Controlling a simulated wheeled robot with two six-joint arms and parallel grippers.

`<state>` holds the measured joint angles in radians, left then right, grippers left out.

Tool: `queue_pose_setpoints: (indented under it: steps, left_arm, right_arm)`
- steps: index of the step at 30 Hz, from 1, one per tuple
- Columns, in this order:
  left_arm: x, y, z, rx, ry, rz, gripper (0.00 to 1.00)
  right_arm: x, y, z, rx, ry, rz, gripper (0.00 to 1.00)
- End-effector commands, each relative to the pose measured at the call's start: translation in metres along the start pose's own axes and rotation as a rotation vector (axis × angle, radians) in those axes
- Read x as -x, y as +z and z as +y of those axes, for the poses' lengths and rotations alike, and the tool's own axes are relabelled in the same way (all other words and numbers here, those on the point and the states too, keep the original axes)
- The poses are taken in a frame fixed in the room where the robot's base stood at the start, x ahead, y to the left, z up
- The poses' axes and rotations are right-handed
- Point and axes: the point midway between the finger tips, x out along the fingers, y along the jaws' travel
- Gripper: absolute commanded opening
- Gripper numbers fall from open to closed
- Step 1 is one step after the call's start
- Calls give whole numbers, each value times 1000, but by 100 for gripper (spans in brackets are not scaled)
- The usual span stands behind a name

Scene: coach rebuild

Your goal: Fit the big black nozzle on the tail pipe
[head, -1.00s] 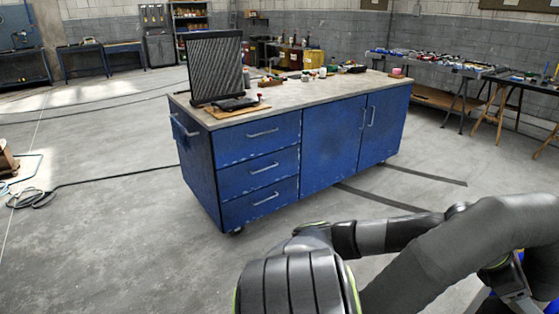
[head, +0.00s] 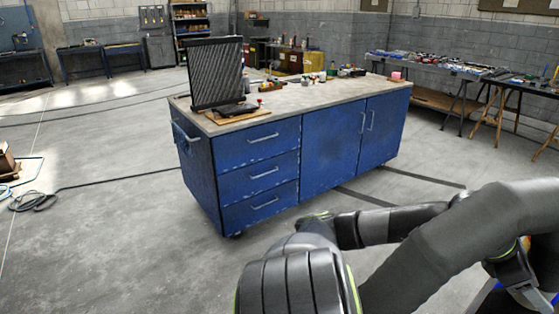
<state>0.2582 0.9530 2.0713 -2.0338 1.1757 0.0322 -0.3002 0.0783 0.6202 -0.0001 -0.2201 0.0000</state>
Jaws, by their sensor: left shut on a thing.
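In the head view, my grey and black arm fills the lower right. What I take for my left gripper (head: 525,288) shows only in part at the right edge, low down, with metal parts by a green-rimmed joint. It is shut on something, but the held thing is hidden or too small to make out. I cannot make out the black nozzle or the tail pipe. My right gripper is not in view.
A blue cabinet bench (head: 258,160) stands ahead, with a dark ribbed panel (head: 215,75) and small items on top. A long table (head: 450,65) with parts stands at the back right. A cable (head: 120,180) lies on the left floor, which is otherwise mostly clear.

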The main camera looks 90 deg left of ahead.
Motion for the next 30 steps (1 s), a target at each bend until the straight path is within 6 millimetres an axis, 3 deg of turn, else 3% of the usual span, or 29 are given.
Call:
queue_pose_setpoints:
  steps: [18, 30]
  left_arm:
    - [25, 33, 0, -3, 1, -5, 25]
    - [26, 34, 0, -2, 0, -4, 25]
  right_arm:
    - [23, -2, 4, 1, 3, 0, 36]
    - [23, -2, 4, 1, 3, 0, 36]
